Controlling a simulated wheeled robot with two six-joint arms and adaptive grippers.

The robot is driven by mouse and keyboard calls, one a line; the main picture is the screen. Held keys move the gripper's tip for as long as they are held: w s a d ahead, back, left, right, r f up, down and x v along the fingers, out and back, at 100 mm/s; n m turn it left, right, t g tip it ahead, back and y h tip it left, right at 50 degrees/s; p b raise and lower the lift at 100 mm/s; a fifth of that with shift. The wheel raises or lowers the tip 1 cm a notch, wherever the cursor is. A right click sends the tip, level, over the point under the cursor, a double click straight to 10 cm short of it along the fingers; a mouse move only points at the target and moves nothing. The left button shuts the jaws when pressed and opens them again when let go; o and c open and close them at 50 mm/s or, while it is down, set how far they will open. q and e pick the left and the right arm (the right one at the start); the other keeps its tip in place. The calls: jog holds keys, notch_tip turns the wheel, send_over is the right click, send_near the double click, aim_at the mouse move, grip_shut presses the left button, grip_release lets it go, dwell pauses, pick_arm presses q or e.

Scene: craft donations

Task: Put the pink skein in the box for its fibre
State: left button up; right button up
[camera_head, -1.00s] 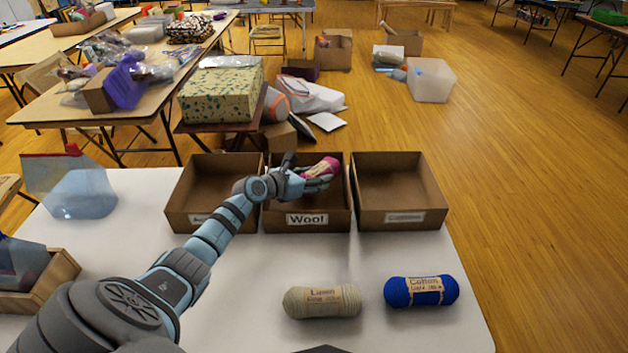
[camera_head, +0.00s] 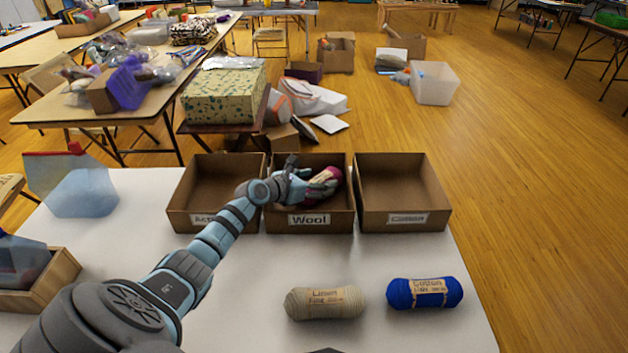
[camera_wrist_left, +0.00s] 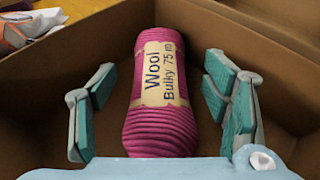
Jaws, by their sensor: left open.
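The pink skein (camera_head: 327,178) is inside the middle cardboard box (camera_head: 308,222), whose label reads "Wool". In the left wrist view the skein (camera_wrist_left: 160,95) has a band reading "Wool Bulky 75 m". My left gripper (camera_head: 312,184) reaches into this box. Its fingers (camera_wrist_left: 165,105) are open on both sides of the skein, with gaps between them and the yarn. Whether the skein rests fully on the box floor is hard to tell. The left box (camera_head: 212,222) has a partly hidden label, and the right box (camera_head: 403,219) is labelled "Cotton"; both are empty. My right gripper is not seen.
A beige "Linen" skein (camera_head: 325,303) and a blue "Cotton" skein (camera_head: 425,293) lie on the white table (camera_head: 250,290) in front of the boxes. A clear bag (camera_head: 75,185) and a wooden crate (camera_head: 45,285) stand at the left.

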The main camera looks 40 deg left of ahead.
pick_arm(q)
jog(key=shift+r+p, duration=0.3)
jog(key=shift+r, duration=0.05)
jog(key=shift+r+p, duration=0.45)
jog(key=shift+r, duration=0.1)
jog(key=p+v, duration=0.5)
jog(key=v, duration=0.6)
jog(key=shift+s+f, duration=0.2)
jog(key=shift+s, duration=0.3)
